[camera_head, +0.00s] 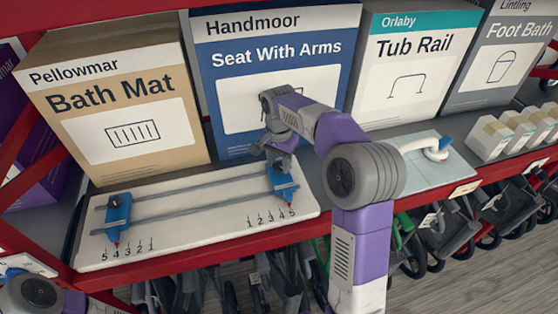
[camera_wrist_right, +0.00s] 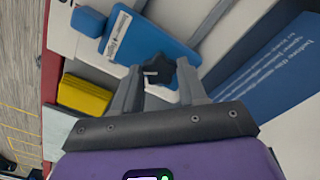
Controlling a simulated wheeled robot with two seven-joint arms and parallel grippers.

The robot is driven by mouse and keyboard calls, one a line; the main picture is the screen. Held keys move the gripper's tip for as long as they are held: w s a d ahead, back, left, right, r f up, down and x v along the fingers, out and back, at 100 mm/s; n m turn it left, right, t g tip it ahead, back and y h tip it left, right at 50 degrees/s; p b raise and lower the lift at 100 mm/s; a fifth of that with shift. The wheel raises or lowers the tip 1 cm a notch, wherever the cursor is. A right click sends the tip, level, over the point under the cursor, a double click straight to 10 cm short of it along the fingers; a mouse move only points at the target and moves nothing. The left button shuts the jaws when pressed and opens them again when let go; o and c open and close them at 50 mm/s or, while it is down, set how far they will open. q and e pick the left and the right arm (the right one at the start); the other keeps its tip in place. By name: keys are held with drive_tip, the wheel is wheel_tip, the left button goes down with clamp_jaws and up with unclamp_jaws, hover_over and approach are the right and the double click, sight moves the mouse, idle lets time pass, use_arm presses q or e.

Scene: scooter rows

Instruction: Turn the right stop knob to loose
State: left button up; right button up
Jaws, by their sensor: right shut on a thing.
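A white board (camera_head: 195,228) with two grey rails lies on the shelf, with number scales along its front. The right blue stop (camera_head: 287,192) sits at the right end of the rails; it also shows in the wrist view (camera_wrist_right: 150,35). The left blue stop (camera_head: 118,222) sits at the left end. My right gripper (camera_head: 279,163) is above the right stop. In the wrist view its two fingers are shut on the dark lobed knob (camera_wrist_right: 158,68) of that stop. My left gripper is out of view.
Boxes stand behind the board: Bath Mat (camera_head: 120,125), Seat With Arms (camera_head: 235,85) and Tub Rail (camera_head: 410,80). A white handle on a pale panel (camera_head: 415,172) lies to the right. The red shelf edge (camera_head: 225,252) runs in front, with folded frames below.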

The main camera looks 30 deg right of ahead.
drive_tip(key=n+p, duration=0.3)
drive_tip(key=n, duration=0.2)
drive_tip(key=shift+r, duration=0.15)
drive_tip(key=n+p, duration=0.2)
drive_tip(key=n, duration=0.3)
drive_tip(key=shift+n, duration=0.4)
drive_tip(key=n+p, duration=0.2)
drive_tip(key=n, duration=0.4)
drive_tip(key=n+p, duration=0.2)
drive_tip(key=n, duration=0.4)
drive_tip(key=o, duration=1.1)
drive_tip(key=shift+c, duration=0.2)
